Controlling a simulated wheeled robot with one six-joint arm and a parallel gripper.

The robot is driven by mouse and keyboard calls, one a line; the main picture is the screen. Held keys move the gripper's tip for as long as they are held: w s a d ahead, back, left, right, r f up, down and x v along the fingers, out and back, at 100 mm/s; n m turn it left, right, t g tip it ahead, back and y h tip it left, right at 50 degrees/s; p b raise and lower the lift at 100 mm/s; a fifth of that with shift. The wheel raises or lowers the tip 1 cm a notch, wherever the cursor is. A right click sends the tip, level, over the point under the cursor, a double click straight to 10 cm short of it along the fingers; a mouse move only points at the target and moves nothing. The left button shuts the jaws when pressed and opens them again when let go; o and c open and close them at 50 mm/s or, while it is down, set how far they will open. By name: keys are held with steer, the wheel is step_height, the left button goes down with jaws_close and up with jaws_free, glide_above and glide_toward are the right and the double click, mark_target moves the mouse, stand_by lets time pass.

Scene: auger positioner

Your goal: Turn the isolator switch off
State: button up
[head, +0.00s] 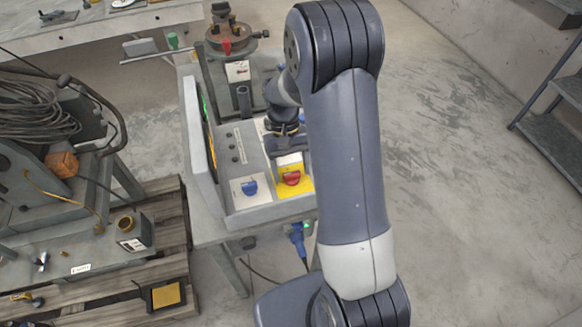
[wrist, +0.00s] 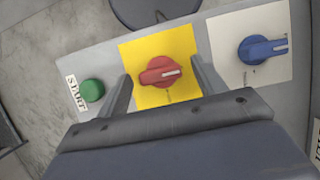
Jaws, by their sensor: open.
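A red rotary switch (wrist: 156,73) sits on a yellow plate (wrist: 135,56) on the grey control panel. Its white mark points right in the wrist view. In the head view the red switch (head: 291,178) is at the panel's front right. A blue rotary switch (wrist: 262,49) on a white plate is beside it; it also shows in the head view (head: 250,188).
A green START button (wrist: 93,90) is left of the yellow plate in the wrist view. A blue plug (head: 298,238) hangs below the panel front. A positioner with a red part (head: 226,45) stands behind. Pallets and a cable-laden machine fill the left; the floor (head: 450,180) at right is clear.

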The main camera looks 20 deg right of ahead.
steer(key=shift+r, duration=0.1)
steer(key=b+v, duration=0.1)
steer(key=v, duration=0.9)
steer(key=shift+w+r, duration=0.2)
steer(key=shift+r, duration=0.05)
steer(key=p+x, duration=0.1)
steer(key=x, duration=1)
steer(key=shift+r, duration=0.1)
